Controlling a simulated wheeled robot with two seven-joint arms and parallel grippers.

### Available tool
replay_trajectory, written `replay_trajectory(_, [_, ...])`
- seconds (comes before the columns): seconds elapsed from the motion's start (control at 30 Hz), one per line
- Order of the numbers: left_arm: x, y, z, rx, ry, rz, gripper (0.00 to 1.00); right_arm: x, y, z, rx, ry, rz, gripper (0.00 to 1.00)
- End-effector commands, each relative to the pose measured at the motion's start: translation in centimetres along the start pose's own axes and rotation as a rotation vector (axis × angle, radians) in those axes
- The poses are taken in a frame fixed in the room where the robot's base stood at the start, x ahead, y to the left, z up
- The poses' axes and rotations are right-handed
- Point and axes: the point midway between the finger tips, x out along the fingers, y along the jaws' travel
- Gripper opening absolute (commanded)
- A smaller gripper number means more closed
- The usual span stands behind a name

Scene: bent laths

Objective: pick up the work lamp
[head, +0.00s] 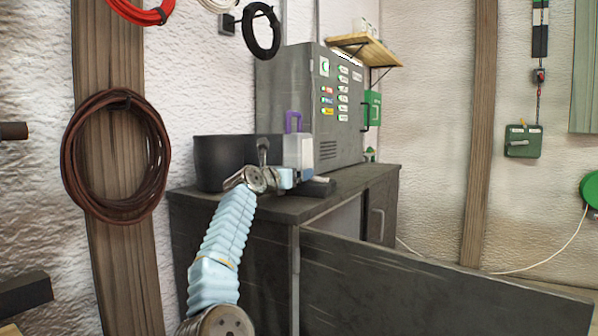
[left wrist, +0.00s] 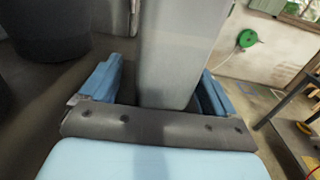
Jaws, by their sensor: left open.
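The work lamp (head: 298,152) appears to be the upright light-grey block with a purple handle on top, standing on the dark cabinet. My left gripper (head: 291,178) reaches it low down at the end of the pale blue arm. In the left wrist view the grey lamp body (left wrist: 178,50) stands between the two blue fingers of the left gripper (left wrist: 158,82), which are apart on either side of it. Whether the fingers touch it is unclear. The lamp's base is partly hidden by the gripper. My right gripper is not in view.
A dark round tub (head: 222,163) stands left of the lamp on the cabinet (head: 335,187). A tall grey metal locker (head: 285,88) stands behind. The cabinet door (head: 430,288) hangs open at the front. A wooden shelf (head: 372,50) is above right.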

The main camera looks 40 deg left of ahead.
Motion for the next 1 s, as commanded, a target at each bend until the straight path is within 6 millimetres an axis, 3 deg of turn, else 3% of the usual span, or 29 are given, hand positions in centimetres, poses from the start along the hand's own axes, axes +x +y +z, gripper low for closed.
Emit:
replay_trajectory(0.13, [0.0, -0.01, -0.11, 0.0, 0.001, 0.0, 0.86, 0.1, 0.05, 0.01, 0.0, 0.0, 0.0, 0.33])
replay_trajectory(0.7, [-0.04, 0.03, -0.08, 0.001, 0.001, 0.001, 0.0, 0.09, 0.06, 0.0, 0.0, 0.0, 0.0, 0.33])
replay_trajectory(1.0, [-0.2, 0.03, 0.34, -0.001, -0.008, 0.002, 0.0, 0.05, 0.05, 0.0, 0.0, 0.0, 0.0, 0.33])
